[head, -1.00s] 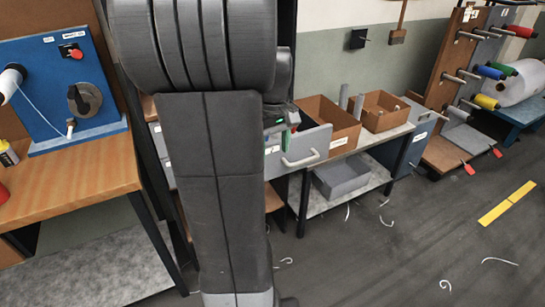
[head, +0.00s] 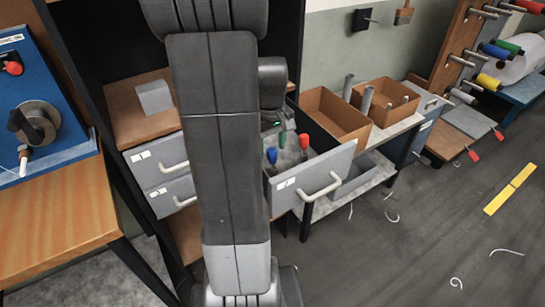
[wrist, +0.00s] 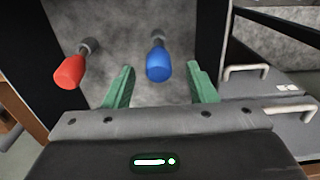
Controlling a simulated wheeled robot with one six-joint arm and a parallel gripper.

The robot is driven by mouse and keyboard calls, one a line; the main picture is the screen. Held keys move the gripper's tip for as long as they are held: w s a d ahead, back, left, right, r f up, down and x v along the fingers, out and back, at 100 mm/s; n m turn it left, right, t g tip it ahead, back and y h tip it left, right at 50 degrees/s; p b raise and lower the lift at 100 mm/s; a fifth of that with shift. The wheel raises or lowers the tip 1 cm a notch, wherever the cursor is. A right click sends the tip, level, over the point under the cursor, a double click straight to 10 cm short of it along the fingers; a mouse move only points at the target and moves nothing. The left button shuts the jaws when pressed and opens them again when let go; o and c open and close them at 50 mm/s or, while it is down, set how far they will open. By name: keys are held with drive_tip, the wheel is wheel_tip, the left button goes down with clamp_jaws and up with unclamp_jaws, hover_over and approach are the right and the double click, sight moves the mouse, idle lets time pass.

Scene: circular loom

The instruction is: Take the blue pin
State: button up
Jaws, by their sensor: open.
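The blue pin (head: 272,155) stands in an open grey drawer (head: 318,178) with a pale handle. In the wrist view the blue pin (wrist: 158,64) shows its blue rounded head on a dark grey stem. My gripper (wrist: 161,86) has its two green fingers apart, one on each side of the blue head in the picture, with nothing held. I cannot tell how far the head lies beyond the fingertips. A red pin (wrist: 70,71) stands left of the gripper in the wrist view. It also shows in the head view (head: 304,141). My arm hides part of the drawer.
Closed grey drawers (head: 160,162) and a grey block (head: 154,97) are left of my arm. Two brown boxes, one here (head: 335,117), stand on a table to the right. A blue panel (head: 35,110) sits on the left bench.

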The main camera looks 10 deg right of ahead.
sight(272, 158)
wheel_tip(272, 158, down, 5)
drive_tip(key=shift+s+d+p, duration=0.1)
drive_tip(key=shift+p, duration=0.2)
drive_tip(key=shift+c, duration=0.3)
drive_tip(key=c, duration=1)
